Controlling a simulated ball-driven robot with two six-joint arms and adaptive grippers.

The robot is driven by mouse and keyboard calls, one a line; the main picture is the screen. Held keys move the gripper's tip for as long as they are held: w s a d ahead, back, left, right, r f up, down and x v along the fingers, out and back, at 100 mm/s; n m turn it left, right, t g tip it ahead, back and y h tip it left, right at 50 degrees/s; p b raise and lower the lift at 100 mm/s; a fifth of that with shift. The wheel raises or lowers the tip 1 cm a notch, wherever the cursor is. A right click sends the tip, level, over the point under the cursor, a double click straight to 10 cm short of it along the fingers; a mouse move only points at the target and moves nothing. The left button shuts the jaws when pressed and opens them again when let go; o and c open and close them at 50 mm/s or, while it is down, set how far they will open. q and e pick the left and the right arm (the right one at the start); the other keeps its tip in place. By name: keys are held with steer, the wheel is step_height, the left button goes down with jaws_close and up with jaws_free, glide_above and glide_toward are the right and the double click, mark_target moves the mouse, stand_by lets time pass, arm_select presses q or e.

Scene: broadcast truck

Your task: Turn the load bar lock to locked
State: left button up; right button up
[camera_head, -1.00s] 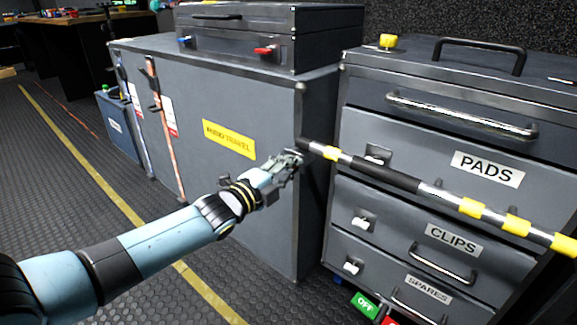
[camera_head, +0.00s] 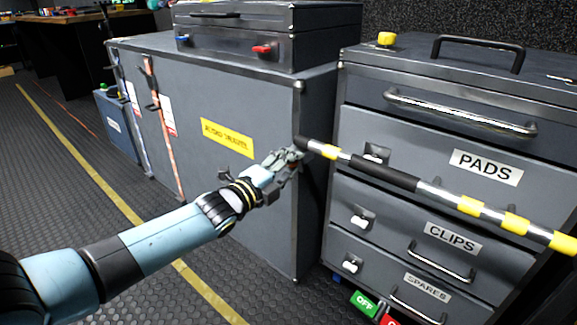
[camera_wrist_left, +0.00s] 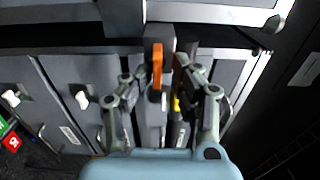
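The load bar (camera_head: 430,190), black and silver with yellow bands, runs across the front of the drawer cabinet in the head view. My left gripper (camera_head: 294,153) is at the bar's left end, by the corner of the grey case. In the left wrist view an orange lever (camera_wrist_left: 157,62), which looks like the lock, stands between and beyond the fingertips of my left gripper (camera_wrist_left: 160,76). The fingers are spread, with a gap to the lever on each side. In the head view the lever is hidden behind the hand. My right gripper is not in view.
The drawer cabinet (camera_head: 415,130) has drawers labelled PADS, CLIPS and SPARES. The large grey case (camera_head: 235,170) stands left of it, with a smaller case (camera_head: 230,45) on top. A green OFF sign (camera_head: 363,304) is low at the front. The floor (camera_head: 130,290) at left is clear.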

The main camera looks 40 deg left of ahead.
arm_select(q)
steer(key=shift+s+f, duration=0.1)
steer(key=shift+f, duration=0.05)
steer(key=s+a, duration=0.1)
steer(key=s, duration=1.1)
stand_by(0.4)
